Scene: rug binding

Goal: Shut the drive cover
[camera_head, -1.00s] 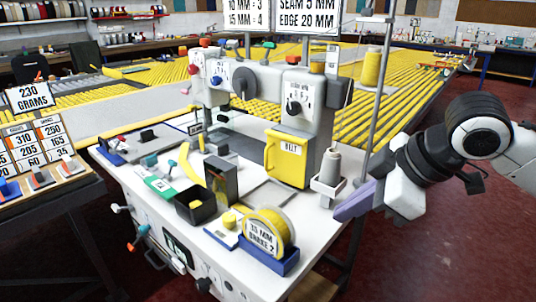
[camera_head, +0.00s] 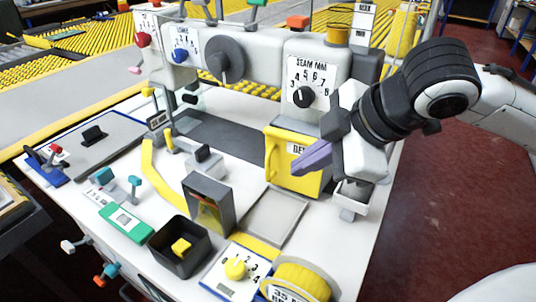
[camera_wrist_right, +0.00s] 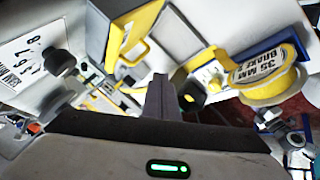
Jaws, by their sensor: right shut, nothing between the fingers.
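The drive cover (camera_head: 285,176) is a yellow panel with a "BELT" label and a yellow handle, low on the front of the white machine's right column. It also shows in the right wrist view (camera_wrist_right: 125,25), its handle nearest the fingers. I cannot tell how far it stands ajar. My right gripper (camera_head: 308,158) is shut and empty, its purple-grey fingers in front of the cover and hiding part of its label. In the right wrist view the shut fingers (camera_wrist_right: 160,90) point toward the area beside the handle. Contact is not visible. My left gripper is out of view.
The machine's knob panel (camera_head: 305,85) is above the cover. A grey cone holder (camera_head: 350,198) is just below my right gripper. A yellow tape roll (camera_head: 300,280), a black bin (camera_head: 178,250) and a grey block (camera_head: 208,203) stand in front. A flat grey plate (camera_head: 274,216) lies below the cover.

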